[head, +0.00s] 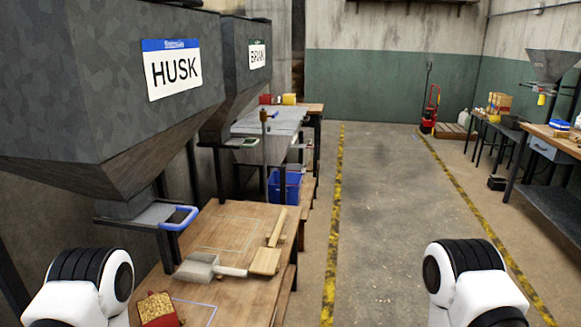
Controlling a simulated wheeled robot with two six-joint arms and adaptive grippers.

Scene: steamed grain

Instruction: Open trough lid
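A grey metal box with a flat, slightly sloping top (270,121) stands in the middle distance, left of the aisle. It looks like the trough with its lid down, but it is too far off to make out a lid edge or handle clearly. An upright post with a small brown knob stands at its near side and covers part of it. White and black links of my two arms show at the bottom left and bottom right. Neither gripper is in the picture, so their state does not show.
A HUSK hopper (110,80) and a BRAN hopper (235,70) overhang the left side. A wooden bench (235,222) holds a metal scoop (198,267) and wooden tools. A blue crate (286,186) sits below the grey box. The aisle between yellow lines is clear.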

